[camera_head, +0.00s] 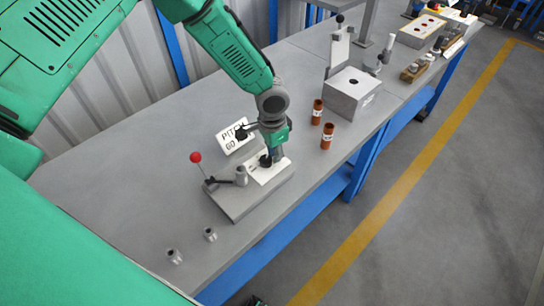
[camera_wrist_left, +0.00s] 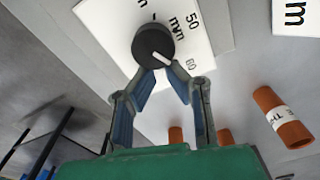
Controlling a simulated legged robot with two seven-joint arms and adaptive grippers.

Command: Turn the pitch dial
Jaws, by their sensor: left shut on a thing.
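The black pitch dial (camera_wrist_left: 153,45) sits on a white scale plate (camera_wrist_left: 95,22) in the left wrist view. Its white pointer line points to the lower right, toward the mark 60; a 50 is also readable. My left gripper (camera_wrist_left: 165,73) is shut on the dial, its two blue-grey fingertips against the dial's near side. In the head view the dial (camera_head: 265,160) is partly hidden by my left gripper (camera_head: 271,155), which comes down from above. A white sign (camera_head: 232,136) behind it reads PITCH 60. My right gripper is not in view.
The grey dial base (camera_head: 240,202) carries a red-knobbed lever (camera_head: 196,157) and a short post. Two orange-brown cylinders (camera_head: 327,136) and a grey box (camera_head: 352,92) stand to the right. Two small metal pieces (camera_head: 210,234) stand near the table's front edge. Bare tabletop lies to the left.

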